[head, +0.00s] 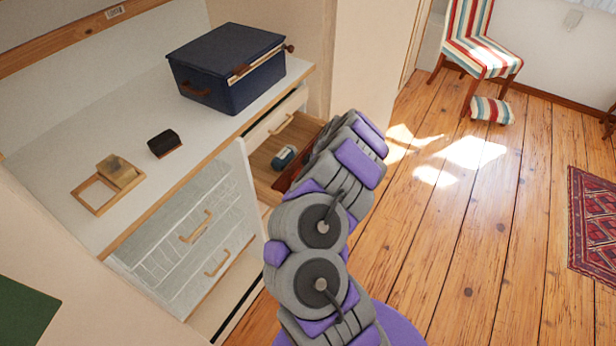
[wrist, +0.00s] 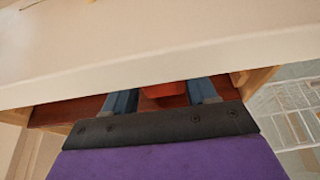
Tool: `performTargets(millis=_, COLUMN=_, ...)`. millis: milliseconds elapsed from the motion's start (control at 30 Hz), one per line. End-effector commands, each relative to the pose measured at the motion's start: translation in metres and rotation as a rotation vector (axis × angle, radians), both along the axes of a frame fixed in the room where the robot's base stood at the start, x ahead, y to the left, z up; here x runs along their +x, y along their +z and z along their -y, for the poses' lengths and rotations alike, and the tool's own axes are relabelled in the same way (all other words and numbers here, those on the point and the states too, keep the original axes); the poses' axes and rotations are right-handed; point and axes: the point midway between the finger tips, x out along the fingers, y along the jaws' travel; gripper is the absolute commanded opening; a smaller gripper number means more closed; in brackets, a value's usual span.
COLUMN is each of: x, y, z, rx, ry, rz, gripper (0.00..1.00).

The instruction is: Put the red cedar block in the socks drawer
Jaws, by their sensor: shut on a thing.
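In the wrist view, my gripper (wrist: 162,96) has its two blue-grey fingers on either side of a red block (wrist: 163,89), and is shut on it. Only part of the block shows; a pale board edge hides the rest. Reddish-brown wood of a drawer (wrist: 70,111) lies behind the fingers. In the head view, an open wooden drawer (head: 262,162) holds a dark teal rolled item (head: 284,156), which looks like socks. My arm reaches over its right side and hides my gripper and the block there. I cannot tell whether the block touches the drawer.
A white cabinet top (head: 130,215) carries a navy box (head: 228,75), a dark brush-like block (head: 164,143) and a small wooden frame piece (head: 97,194). A pale panel door (head: 190,240) stands left of the drawer.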

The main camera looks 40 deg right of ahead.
Motion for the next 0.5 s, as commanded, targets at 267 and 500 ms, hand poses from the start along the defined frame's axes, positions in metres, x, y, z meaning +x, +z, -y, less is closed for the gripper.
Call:
performTargets(millis=267, x=0.0001, y=0.0002, z=0.0002, rx=0.000, ry=0.000, rz=0.000, gripper=0.74)
performTargets(millis=500, x=0.0000, y=0.0001, z=0.0002, rx=0.000, ry=0.000, rz=0.000, gripper=0.86)
